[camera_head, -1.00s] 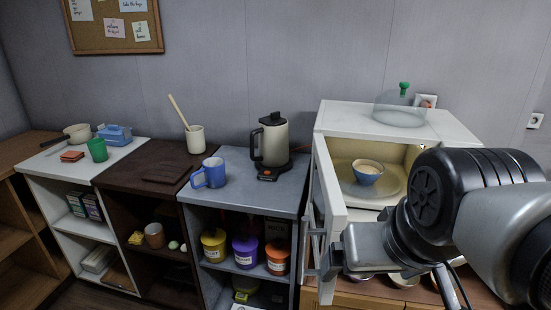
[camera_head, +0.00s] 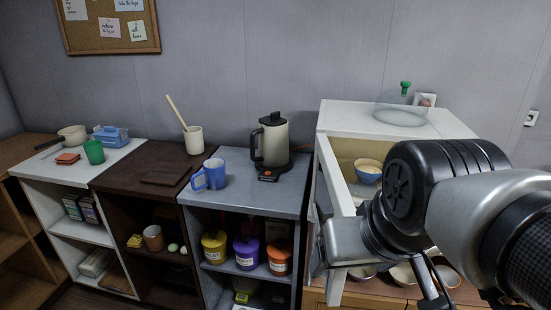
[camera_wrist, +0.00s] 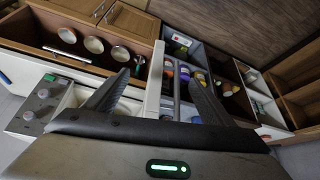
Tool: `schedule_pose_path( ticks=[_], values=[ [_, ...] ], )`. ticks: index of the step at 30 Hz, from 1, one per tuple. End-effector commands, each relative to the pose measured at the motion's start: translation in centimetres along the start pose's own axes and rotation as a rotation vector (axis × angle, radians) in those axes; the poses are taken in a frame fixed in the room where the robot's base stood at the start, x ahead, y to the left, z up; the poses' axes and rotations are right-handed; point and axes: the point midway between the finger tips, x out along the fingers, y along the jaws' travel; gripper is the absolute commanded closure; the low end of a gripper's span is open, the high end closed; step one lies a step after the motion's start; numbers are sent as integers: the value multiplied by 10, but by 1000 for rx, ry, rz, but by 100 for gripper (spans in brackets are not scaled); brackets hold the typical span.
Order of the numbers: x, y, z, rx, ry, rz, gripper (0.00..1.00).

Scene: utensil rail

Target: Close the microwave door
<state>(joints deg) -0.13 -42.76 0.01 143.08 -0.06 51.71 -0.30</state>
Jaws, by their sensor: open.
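The white microwave (camera_head: 345,117) stands at the right in the head view. Its door (camera_head: 334,172) is swung wide open toward me on the left side. A blue bowl with pale yellow contents (camera_head: 368,178) sits inside. My gripper (camera_wrist: 158,80) is open, with its two dark fingers spread apart in the wrist view. The white door edge (camera_wrist: 154,78) and a grey handle bar show between the fingers; I cannot tell whether they touch. In the head view my wrist and arm cover the right part of the microwave, and the fingertips are mostly hidden.
A glass dome with a green knob (camera_head: 402,107) stands on the microwave top. An open drawer with several bowls (camera_wrist: 93,45) lies below. To the left, a grey shelf unit (camera_head: 240,205) holds a kettle (camera_head: 272,145) and a blue mug (camera_head: 210,175).

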Motion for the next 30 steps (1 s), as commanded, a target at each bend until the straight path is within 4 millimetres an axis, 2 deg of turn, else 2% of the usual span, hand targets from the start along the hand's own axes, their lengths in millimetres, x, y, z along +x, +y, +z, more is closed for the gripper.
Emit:
schedule_pose_path(
  ticks=[1,5,8,9,11,13,18,21,25,30],
  values=[
    [-10,-2,-7,-19,-7,-1,32],
    [-44,-10,-34,-141,-59,-9,54],
    [-75,-21,-62,-305,-126,-20,71],
    [-78,-30,-72,-415,-171,-30,78],
    [-63,-42,-75,-580,-235,-46,88],
    [-58,-59,-86,-769,-305,-67,100],
    [-45,-103,-108,-1213,-470,-132,100],
    [-38,-122,-113,-1388,-536,-164,100],
    [-33,-134,-115,-1498,-579,-187,100],
    [-21,-132,-108,-1519,-587,-191,100]
  ],
)
